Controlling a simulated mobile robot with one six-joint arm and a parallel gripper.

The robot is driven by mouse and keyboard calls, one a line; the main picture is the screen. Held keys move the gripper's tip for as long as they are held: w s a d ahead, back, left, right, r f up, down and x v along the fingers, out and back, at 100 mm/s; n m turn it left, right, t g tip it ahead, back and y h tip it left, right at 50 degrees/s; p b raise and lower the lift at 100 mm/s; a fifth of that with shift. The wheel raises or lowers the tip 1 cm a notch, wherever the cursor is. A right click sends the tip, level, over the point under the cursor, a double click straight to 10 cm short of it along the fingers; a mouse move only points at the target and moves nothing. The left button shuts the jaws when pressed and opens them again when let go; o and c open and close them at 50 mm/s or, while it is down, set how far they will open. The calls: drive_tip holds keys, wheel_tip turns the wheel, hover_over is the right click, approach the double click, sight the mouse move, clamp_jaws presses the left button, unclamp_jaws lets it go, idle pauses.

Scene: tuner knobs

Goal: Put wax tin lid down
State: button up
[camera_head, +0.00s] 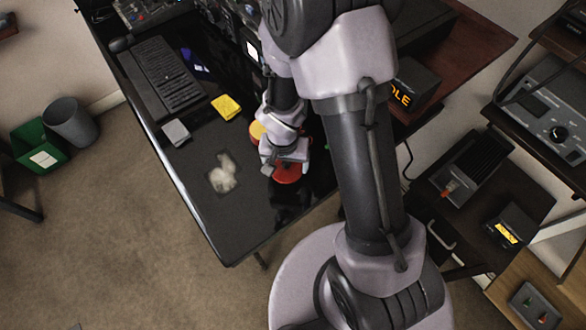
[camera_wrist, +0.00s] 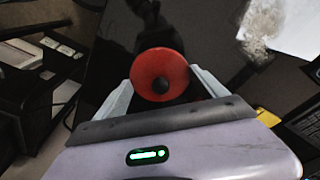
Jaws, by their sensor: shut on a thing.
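The wax tin lid is a red disc with a dark round knob at its centre; in the wrist view the lid (camera_wrist: 147,72) sits between the two light fingers of my gripper (camera_wrist: 160,80). My gripper is shut on it. In the head view my gripper (camera_head: 287,158) is over the right part of the glossy black desk (camera_head: 235,238), and the red lid (camera_head: 287,175) shows just below it. A gap between lid and desk cannot be judged surely. A yellow-orange round thing (camera_head: 257,131) is partly hidden behind my wrist; I cannot tell if it is the tin.
A pale fluffy clump (camera_head: 223,174) lies on the desk left of my gripper. A grey box (camera_head: 176,132), a yellow pad (camera_head: 227,107) and a black keyboard (camera_head: 160,75) lie further back. The desk's front corner is bare.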

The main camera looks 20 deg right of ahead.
sight(293, 168)
drive_tip(key=shift+s+d+f, duration=0.1)
drive_tip(key=shift+d+f, duration=0.15)
drive_tip(key=shift+d, duration=0.2)
drive_tip(key=shift+s+d+f, duration=0.1)
drive_tip(key=shift+d+f, duration=0.1)
drive_tip(key=shift+d, duration=0.25)
wheel_tip(293, 168, down, 3)
drive_tip(key=b, duration=0.3)
drive_tip(key=shift+f, duration=0.1)
drive_tip(key=shift+r, duration=0.25)
drive_tip(key=shift+f, duration=0.2)
drive_tip(key=o, duration=1.2)
drive_tip(key=shift+o, duration=0.2)
drive_tip(key=shift+r, duration=0.1)
